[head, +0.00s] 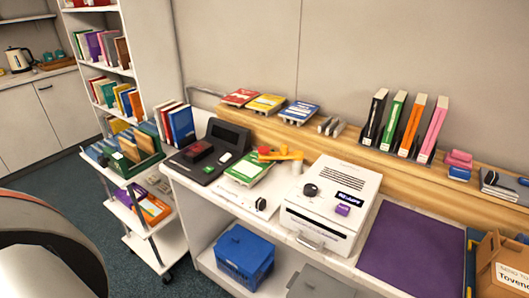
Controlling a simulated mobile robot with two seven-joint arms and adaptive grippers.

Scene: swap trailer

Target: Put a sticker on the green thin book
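A thin green book (249,167) with white page edges lies flat on the white counter, between a dark grey device and a white boxy machine. A yellow-orange bar with a red round end (281,154) lies close behind it; I cannot tell whether they touch. The white machine (330,203) has a dark knob, a dark label and a small purple block on top. I cannot make out a loose sticker. Neither of my grippers shows in the head view.
A dark grey device (209,152) stands left of the book. A small white device (246,201) lies in front. A purple mat (411,244) covers the right counter. Upright binders (409,126) stand on the wooden ledge. A loaded cart (146,215) stands left; a blue crate (243,257) sits below.

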